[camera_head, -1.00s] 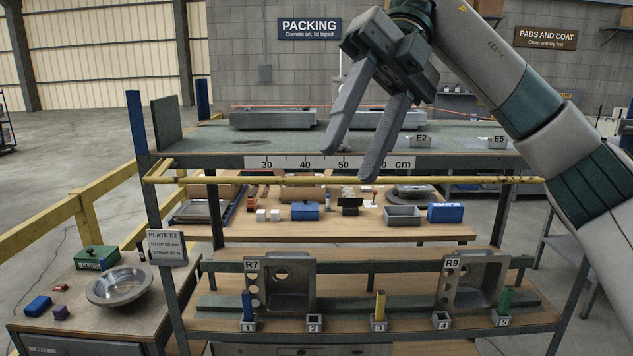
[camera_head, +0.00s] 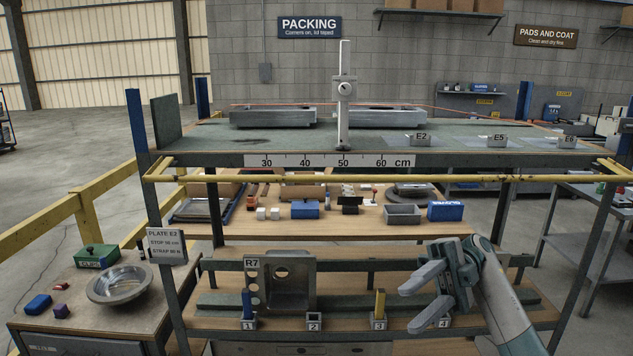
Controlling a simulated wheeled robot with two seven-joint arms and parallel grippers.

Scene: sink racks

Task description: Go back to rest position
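My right gripper (camera_head: 408,309) is low at the right in the head view, in front of the rack's lower shelf. Its two fingers point left and are spread apart with nothing between them. Its arm comes up from the bottom right. It hides the R9 sink area and the green peg at the far right of the lower shelf. My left gripper is not in view.
The rack's ruler edge (camera_head: 322,161) and yellow bar (camera_head: 350,178) cross above my gripper. An upright gauge (camera_head: 343,110) stands on the top shelf. A sink R7 (camera_head: 289,285) stands left of the gripper, with a yellow peg (camera_head: 379,305) between them.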

